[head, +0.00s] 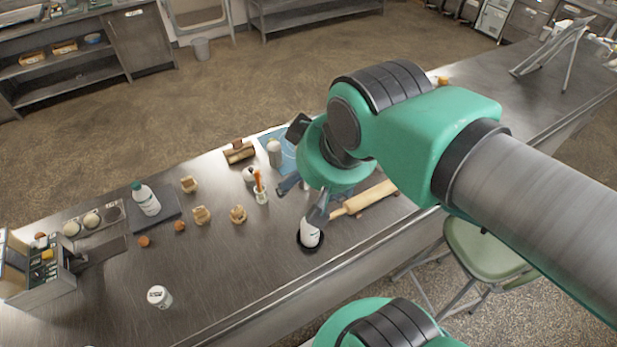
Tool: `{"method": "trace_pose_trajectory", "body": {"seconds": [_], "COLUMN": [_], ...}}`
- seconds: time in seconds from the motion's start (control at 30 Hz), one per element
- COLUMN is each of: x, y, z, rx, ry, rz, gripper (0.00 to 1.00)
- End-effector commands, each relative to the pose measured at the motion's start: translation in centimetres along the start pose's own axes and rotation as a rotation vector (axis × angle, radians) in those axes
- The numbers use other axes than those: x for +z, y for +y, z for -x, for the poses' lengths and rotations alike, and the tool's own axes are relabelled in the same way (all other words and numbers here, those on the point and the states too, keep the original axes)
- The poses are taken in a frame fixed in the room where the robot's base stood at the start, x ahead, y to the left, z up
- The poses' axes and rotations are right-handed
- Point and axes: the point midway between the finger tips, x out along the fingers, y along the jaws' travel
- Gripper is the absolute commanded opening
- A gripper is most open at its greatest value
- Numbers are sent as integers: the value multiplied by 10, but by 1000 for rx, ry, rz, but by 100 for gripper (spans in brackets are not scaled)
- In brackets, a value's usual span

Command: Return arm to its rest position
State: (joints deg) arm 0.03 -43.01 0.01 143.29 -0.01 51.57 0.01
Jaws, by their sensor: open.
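My gripper (303,205) hangs over the steel counter (215,265), its two fingers spread apart and pointing down. I see nothing held between them. A white container (310,232) stands upright in a dark round base just below the nearer finger. I cannot tell whether the finger touches it. My green and grey arm reaches in from the right and hides part of the counter behind the gripper.
A rolling pin (365,199) lies right of the gripper; a small cup with an orange-handled tool (261,192) stands left. A bottle (145,198), several small pastries and a white jar (159,297) stand farther left. A green stool (485,248) is at the counter's front.

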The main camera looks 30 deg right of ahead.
Motion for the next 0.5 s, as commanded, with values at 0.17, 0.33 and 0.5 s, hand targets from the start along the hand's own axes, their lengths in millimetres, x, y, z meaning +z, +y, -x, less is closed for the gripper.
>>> {"method": "trace_pose_trajectory", "body": {"seconds": [0.17,0.33,0.5], "x": [1,6,18], "y": [0,0,0], "z": [-2,-12,-34], "rx": [0,0,0], "ry": [0,0,0], "rz": [0,0,1], "gripper": [70,70,70]}}
